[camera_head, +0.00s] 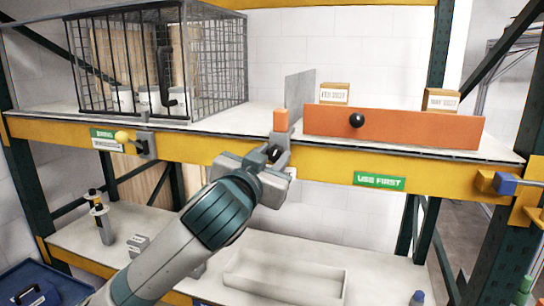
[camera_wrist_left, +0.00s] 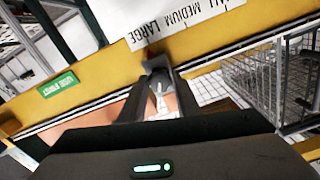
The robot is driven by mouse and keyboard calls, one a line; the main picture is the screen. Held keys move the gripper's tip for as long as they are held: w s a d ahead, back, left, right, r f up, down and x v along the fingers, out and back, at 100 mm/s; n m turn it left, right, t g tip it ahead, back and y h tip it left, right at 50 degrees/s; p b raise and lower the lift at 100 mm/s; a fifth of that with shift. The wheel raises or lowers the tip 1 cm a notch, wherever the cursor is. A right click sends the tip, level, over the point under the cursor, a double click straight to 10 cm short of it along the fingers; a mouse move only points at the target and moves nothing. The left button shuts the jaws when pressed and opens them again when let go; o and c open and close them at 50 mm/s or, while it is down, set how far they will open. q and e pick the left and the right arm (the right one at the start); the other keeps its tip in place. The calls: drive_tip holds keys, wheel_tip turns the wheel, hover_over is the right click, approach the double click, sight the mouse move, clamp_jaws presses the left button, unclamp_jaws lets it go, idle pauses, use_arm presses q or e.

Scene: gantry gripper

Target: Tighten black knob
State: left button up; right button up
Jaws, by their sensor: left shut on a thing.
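My left gripper (camera_head: 273,155) is at the yellow beam of the shelf, below a grey bracket with an orange block (camera_head: 281,120) on top. It is shut on a small black knob (camera_head: 271,153), which the fingers mostly hide. In the left wrist view the fingers (camera_wrist_left: 157,68) close together in front of the yellow beam, with a dark piece between their tips. Whether the knob is tight does not show. Another black round knob (camera_head: 356,120) sits on the orange panel to the right, apart from the gripper. My right gripper is not in view.
A wire cage (camera_head: 215,65) stands on the shelf at the left. A yellow knob (camera_head: 121,136) and a blue knob (camera_head: 504,184) are on the beam's left and right. Two small boxes (camera_head: 334,93) (camera_head: 441,99) stand behind the panel. A tray (camera_head: 285,285) lies on the lower shelf.

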use_arm(q)
drive_tip(key=m, duration=1.3)
drive_tip(key=shift+m, duration=0.4)
drive_tip(key=m, duration=0.9)
drive_tip(key=shift+m, duration=0.4)
drive_tip(key=o, duration=0.9)
drive_tip(key=shift+o, duration=0.7)
drive_tip(key=shift+w+d+f, duration=0.1)
drive_tip(key=shift+f, duration=0.05)
